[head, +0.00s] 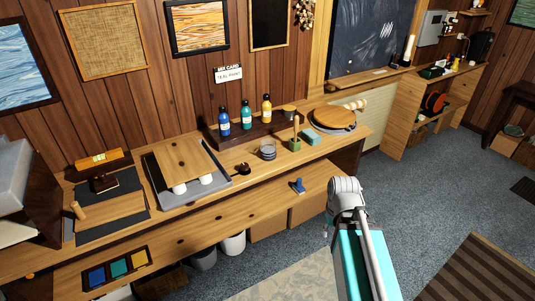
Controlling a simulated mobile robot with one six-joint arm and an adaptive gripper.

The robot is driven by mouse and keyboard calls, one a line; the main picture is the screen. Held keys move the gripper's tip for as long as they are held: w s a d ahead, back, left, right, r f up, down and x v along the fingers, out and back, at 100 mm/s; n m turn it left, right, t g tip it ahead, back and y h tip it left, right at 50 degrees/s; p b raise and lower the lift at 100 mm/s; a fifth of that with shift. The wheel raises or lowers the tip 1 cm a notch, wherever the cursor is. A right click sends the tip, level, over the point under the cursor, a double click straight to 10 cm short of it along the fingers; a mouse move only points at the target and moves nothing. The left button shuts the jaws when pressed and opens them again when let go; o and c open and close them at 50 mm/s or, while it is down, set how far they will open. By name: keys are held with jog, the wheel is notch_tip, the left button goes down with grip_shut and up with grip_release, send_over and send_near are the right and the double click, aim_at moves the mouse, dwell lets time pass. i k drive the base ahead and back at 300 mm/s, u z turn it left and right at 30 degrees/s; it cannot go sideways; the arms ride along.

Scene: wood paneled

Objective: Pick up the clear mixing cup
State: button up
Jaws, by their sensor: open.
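The clear mixing cup (267,150) stands upright on the long wooden workbench, right of the tray and left of a small green pot. It looks see-through and greyish, and I cannot tell whether anything is in it. Nothing hides it from the head view. Part of my arm (346,190) shows at the lower right, in front of the bench and well apart from the cup. I cannot make out my gripper's fingers in this view.
Blue, teal and yellow bottles (245,116) stand on a dark riser behind the cup. A green pot (295,144) with a wooden tool and a light-blue block (311,138) are close on its right. A grey tray (217,184) is on its left.

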aim_at(268, 145)
jog(key=z, duration=0.1)
jog(key=i, duration=1)
jog(key=u, duration=0.1)
